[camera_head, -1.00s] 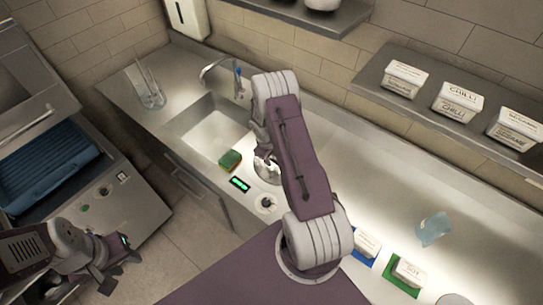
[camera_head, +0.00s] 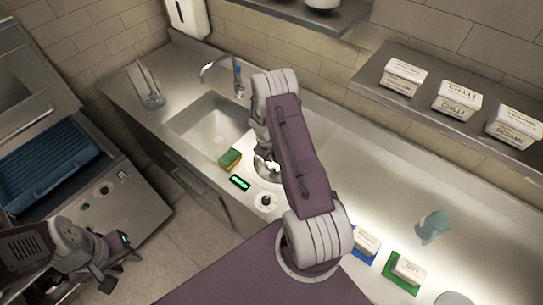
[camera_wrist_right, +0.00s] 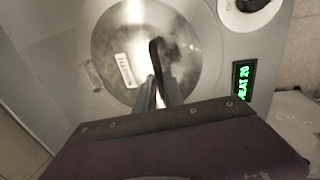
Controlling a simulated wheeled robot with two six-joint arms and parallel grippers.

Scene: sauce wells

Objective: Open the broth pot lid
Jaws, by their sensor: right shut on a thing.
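The broth pot's round top (camera_wrist_right: 112,40) is set in the counter and fills the upper middle of the right wrist view. It looks grey and cloudy, with a small white label (camera_wrist_right: 125,70) on it. In the head view the pot (camera_head: 262,176) is partly hidden behind my right arm. My right gripper (camera_wrist_right: 152,92) is shut on the dark, upright lid handle (camera_wrist_right: 156,58). I cannot tell whether the lid is lifted off the rim. My left gripper (camera_head: 120,275) hangs at the lower left, away from the pot, with its fingers apart and empty.
A green display (camera_head: 240,183) and a knob (camera_head: 265,201) sit in front of the pot. A sponge (camera_head: 230,158) lies by the sink (camera_head: 213,128). A faucet (camera_head: 217,66) stands behind. Labelled tubs (camera_head: 457,99) stand on the right shelf.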

